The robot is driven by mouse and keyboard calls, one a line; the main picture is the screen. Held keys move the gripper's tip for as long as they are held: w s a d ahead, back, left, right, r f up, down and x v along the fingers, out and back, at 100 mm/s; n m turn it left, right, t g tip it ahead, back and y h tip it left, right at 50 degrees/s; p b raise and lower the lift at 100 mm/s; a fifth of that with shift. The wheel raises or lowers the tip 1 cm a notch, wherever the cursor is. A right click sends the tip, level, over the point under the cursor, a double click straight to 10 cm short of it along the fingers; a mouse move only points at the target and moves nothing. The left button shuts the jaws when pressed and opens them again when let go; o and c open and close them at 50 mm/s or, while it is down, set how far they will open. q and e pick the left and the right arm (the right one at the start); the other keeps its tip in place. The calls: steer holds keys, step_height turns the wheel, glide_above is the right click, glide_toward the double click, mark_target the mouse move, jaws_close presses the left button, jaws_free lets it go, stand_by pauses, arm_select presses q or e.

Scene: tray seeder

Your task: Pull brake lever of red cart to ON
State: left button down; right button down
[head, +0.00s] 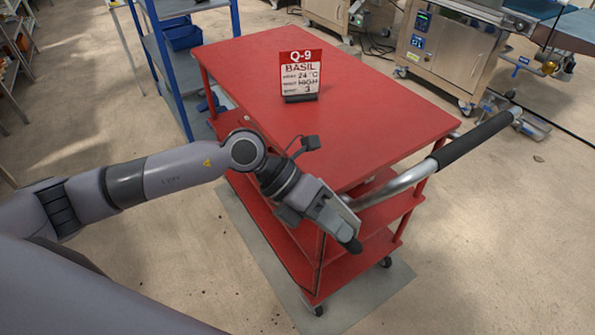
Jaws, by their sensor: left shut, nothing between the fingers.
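The red cart (395,105) stands in the middle, with a red top and lower shelves. Its push handle (474,139) is a silver bar with a black grip, running from the cart's near end up to the right. My left gripper (351,243) is shut and empty, pointing down at the near corner of the cart, by the handle's lower left end. Whether it touches the handle or cart I cannot tell. I cannot pick out the brake lever; the gripper and wrist cover part of that corner. My right gripper is out of view.
A sign reading Q-9 BASIL (301,75) stands on the cart top. A blue-framed shelf (166,70) is close behind the cart's left side. Steel machines (447,50) stand at the back right. The floor (500,250) at right is clear.

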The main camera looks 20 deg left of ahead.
arm_select(q)
steer(key=shift+s+d+f, duration=0.25)
steer(key=shift+s+f, duration=0.05)
steer(key=shift+f, duration=0.1)
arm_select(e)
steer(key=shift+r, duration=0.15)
arm_select(q)
steer(key=shift+s+f, duration=0.15)
